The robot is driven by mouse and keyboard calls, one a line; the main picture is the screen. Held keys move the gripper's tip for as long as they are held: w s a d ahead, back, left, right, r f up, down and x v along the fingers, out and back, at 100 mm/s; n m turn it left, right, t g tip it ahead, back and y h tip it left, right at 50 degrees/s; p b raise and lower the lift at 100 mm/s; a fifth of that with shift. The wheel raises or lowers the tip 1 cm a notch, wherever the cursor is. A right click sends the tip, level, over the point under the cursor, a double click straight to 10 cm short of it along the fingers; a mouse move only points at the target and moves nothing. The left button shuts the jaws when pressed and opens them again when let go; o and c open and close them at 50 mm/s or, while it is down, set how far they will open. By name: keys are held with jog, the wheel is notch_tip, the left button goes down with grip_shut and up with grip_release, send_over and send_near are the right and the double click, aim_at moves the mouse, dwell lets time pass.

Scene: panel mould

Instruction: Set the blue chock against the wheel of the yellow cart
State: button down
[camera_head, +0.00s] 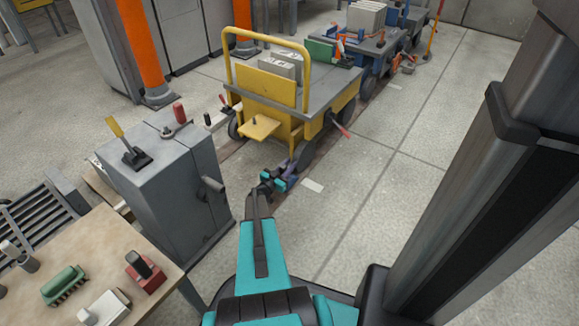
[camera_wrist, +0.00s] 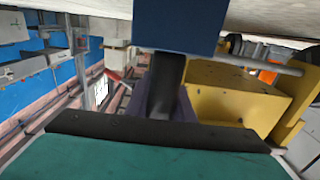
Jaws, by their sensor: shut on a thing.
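The yellow cart (camera_head: 284,112) stands at the upper middle of the head view. Its dark near wheel (camera_head: 306,154) is at its lower right corner. My gripper (camera_head: 275,181) is low by the floor in front of that wheel. It is shut on the blue chock (camera_head: 291,166), which looks violet-blue and lies right beside the wheel. I cannot tell whether the chock touches it. The wrist view shows the cart's yellow body (camera_wrist: 235,90) on the right and a dark upright shape in the middle. A navy block at the top is unclear.
A grey cabinet (camera_head: 175,185) with levers stands left of my arm. A workbench (camera_head: 70,260) with tools is at lower left. A blue cart (camera_head: 375,50) stands behind the yellow one. A red handle (camera_head: 340,130) juts out right of the wheel. The floor to the right is clear.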

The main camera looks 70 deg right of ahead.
aim_at(281, 173)
jog(key=shift+f, duration=0.1)
jog(key=c, duration=1.5)
grip_release()
jog(key=shift+c, duration=0.2)
jog(key=shift+a, duration=0.25)
jog(key=p+v, duration=0.3)
jog(key=v, duration=0.8)
jog(key=shift+w+p, duration=0.1)
jog(key=shift+p, duration=0.25)
jog(key=shift+a, duration=0.25)
